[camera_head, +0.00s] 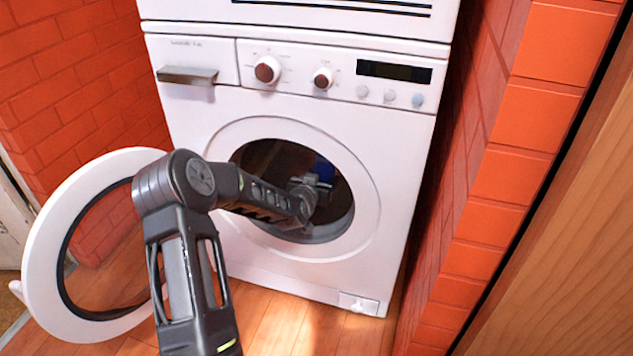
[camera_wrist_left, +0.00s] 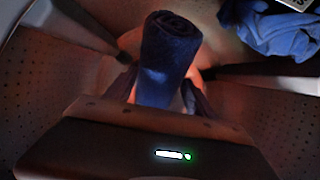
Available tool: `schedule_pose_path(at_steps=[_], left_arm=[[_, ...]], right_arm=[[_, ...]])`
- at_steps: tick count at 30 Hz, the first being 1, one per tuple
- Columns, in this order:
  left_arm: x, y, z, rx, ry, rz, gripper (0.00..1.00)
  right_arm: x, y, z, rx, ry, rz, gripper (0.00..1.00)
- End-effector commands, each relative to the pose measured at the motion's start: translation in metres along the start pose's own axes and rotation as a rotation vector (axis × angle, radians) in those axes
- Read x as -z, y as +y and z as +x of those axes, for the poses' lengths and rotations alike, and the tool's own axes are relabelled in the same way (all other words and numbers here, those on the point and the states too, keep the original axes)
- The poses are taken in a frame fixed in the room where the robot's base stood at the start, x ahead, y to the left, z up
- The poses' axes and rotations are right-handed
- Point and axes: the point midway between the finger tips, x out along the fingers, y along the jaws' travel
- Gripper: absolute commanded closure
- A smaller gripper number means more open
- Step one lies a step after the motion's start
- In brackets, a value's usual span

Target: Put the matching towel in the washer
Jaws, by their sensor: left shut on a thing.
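The white washer (camera_head: 300,277) stands ahead with its round door (camera_head: 45,270) swung open to the left. My left arm reaches through the opening, and my left gripper (camera_head: 318,184) is inside the drum. In the left wrist view the gripper is shut on a rolled dark blue towel (camera_wrist_left: 168,65), held between its two fingers. A crumpled lighter blue cloth (camera_wrist_left: 285,35) lies in the drum at the upper right of that view, apart from the rolled towel. In the head view a patch of blue shows behind the gripper; I cannot tell which cloth it is. My right gripper is out of view.
The perforated drum wall (camera_wrist_left: 45,85) surrounds the gripper closely. An orange brick wall (camera_head: 520,130) and a wooden panel (camera_head: 570,230) stand to the right, another brick wall (camera_head: 60,80) to the left. The wooden floor (camera_head: 285,325) before the washer is clear.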

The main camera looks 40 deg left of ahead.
Motion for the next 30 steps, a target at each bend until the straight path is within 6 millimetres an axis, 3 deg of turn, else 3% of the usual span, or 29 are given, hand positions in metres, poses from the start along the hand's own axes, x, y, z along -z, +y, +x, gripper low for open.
schedule_pose_path(at_steps=[6, 17, 18, 26, 30], left_arm=[[-0.009, 0.000, 0.015, 0.000, 0.003, 0.000, 0.80], [-0.011, 0.000, 0.017, 0.000, 0.002, 0.001, 0.80], [-0.011, 0.000, 0.017, 0.000, 0.002, 0.000, 0.34], [-0.011, 0.000, 0.017, 0.000, 0.002, 0.001, 0.12], [-0.011, 0.000, 0.017, 0.000, 0.002, 0.000, 0.11]], right_arm=[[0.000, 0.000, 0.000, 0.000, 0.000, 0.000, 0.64], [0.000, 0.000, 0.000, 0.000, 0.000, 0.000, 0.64], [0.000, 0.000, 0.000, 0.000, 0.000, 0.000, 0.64], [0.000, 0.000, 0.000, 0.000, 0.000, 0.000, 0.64], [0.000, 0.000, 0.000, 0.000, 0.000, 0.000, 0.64]])
